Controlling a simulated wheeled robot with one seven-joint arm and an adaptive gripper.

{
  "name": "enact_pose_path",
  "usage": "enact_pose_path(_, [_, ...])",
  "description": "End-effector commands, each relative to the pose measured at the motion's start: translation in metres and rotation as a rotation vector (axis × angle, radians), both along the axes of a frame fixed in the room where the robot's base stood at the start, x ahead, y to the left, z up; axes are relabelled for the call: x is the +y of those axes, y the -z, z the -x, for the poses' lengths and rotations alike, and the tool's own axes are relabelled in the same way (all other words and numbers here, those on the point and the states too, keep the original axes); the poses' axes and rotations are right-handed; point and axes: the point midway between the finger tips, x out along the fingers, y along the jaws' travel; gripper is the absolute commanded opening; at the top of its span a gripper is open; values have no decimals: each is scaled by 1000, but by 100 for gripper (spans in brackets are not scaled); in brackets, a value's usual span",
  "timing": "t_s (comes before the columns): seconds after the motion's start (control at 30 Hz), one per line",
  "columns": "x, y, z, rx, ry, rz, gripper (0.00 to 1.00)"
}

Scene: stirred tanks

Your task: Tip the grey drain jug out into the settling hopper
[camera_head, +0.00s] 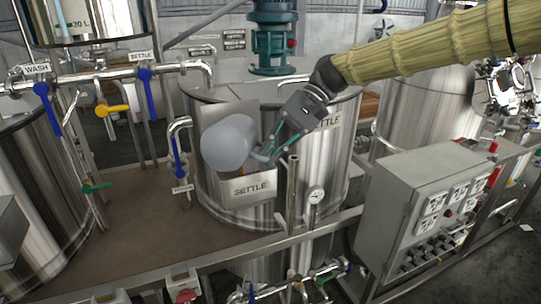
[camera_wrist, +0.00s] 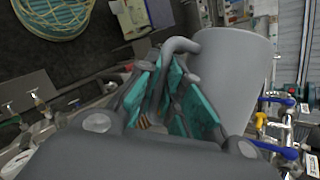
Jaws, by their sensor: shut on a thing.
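The grey drain jug (camera_head: 228,143) hangs in front of the settling tank, over the steel settling hopper (camera_head: 251,189), which carries a SETTLE label. The jug is tilted in the head view. Its mouth and contents are hidden. My gripper (camera_head: 266,152) is to the right of the jug, shut on its handle. In the wrist view, the jug (camera_wrist: 237,80) stands to the right of the teal-padded fingers (camera_wrist: 165,95), with its curved handle between them. A small orange patch shows below the jug; I cannot tell what it is.
The big steel settling tank (camera_head: 330,165) stands behind, with a teal motor (camera_head: 273,40) on top. A pipe with a blue-handled valve (camera_head: 177,158) is left of the hopper.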

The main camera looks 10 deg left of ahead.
Motion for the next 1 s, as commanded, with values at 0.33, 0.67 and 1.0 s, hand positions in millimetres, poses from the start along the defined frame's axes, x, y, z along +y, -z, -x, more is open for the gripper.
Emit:
enact_pose_path(0.33, [0,-8,-4,118,0,7,0])
enact_pose_path(0.67, [0,-14,-6,190,-1,12,0])
enact_pose_path(1.0, [0,-16,-6,204,-1,13,0])
